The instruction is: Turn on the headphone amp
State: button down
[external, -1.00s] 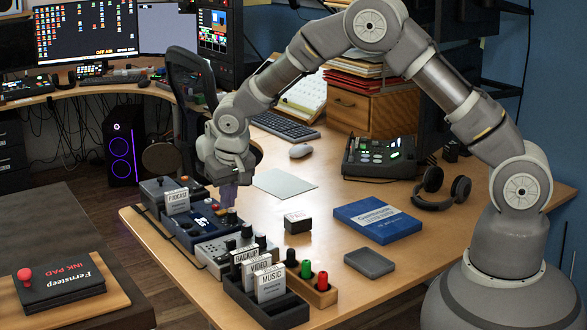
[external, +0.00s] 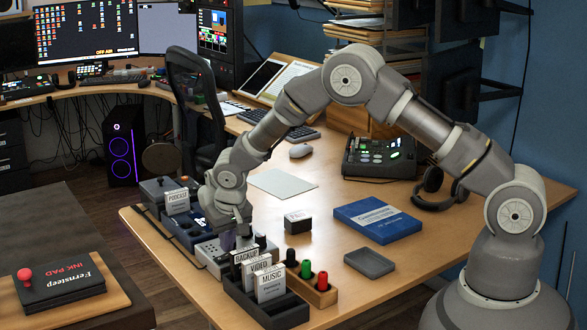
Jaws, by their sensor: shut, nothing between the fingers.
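Several small boxes stand in a row along the desk's left edge. They are a dark grey box (external: 155,188), a dark blue box with knobs (external: 180,233) and a light grey box with dark knobs (external: 211,254). No label I can read says which is the headphone amp. My gripper (external: 243,238) is shut and empty, pointing down at the right part of the light grey box. Its fingertips are close to the knobs there. I cannot tell whether they touch. The gripper hides part of the box's top, and any power switch is too small to make out.
A black card holder (external: 284,315) with upright cards stands just in front. A wooden rack (external: 320,294) of coloured plugs is beside it. The desk middle is mostly clear.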

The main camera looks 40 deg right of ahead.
jog(key=shift+d+f, duration=0.1)
jog(key=shift+f, duration=0.45)
jog(key=shift+d+f, duration=0.15)
jog(key=shift+f, duration=0.2)
jog(key=shift+s+r, duration=0.1)
jog(key=shift+a+r, duration=0.15)
jog(key=shift+a, duration=0.7)
jog(key=shift+r, duration=0.15)
